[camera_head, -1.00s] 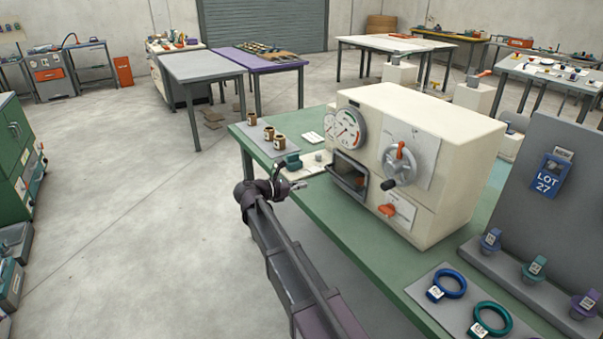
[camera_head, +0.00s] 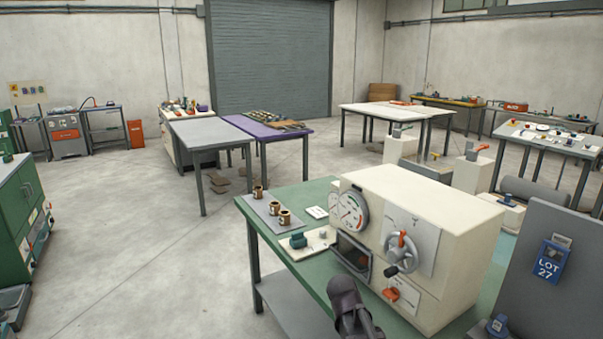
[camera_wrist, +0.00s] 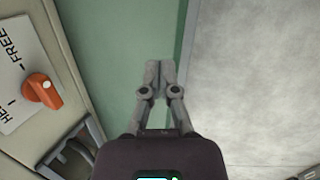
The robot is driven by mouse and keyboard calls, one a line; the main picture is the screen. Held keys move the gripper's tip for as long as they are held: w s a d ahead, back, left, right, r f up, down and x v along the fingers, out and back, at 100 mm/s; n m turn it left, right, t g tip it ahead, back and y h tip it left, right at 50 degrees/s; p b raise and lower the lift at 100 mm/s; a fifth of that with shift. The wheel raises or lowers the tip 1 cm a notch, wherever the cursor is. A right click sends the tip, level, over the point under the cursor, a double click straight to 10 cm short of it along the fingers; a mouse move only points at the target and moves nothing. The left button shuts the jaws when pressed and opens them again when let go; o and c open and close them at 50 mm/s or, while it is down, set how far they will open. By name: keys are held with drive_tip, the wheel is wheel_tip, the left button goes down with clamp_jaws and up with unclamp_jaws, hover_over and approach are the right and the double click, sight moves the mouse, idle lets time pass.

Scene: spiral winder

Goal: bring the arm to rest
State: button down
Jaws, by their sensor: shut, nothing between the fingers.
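In the wrist view my gripper (camera_wrist: 160,70) is shut, its two fingers together and empty. It hangs over the green bench top (camera_wrist: 112,50) near the bench edge, with the grey floor to the right. In the head view part of my dark arm (camera_head: 352,308) shows at the bottom, in front of the cream machine; the gripper fingers cannot be made out there.
The cream machine (camera_head: 440,225) with dial, crank and orange lever (camera_head: 392,294) stands close by; the lever also shows in the wrist view (camera_wrist: 41,90). Several brown cups (camera_head: 271,207) stand on a grey mat. A grey panel (camera_head: 560,225) is at right. Open floor (camera_head: 140,250) lies left.

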drive_tip(key=s+r+m+g+y+p, duration=0.1)
drive_tip(key=s+m+y+p, duration=0.1)
drive_tip(key=s+m+y, duration=0.2)
drive_tip(key=s+m, duration=0.3)
drive_tip(key=s, duration=0.1)
drive_tip(key=shift+s, duration=0.3)
idle(1.0)
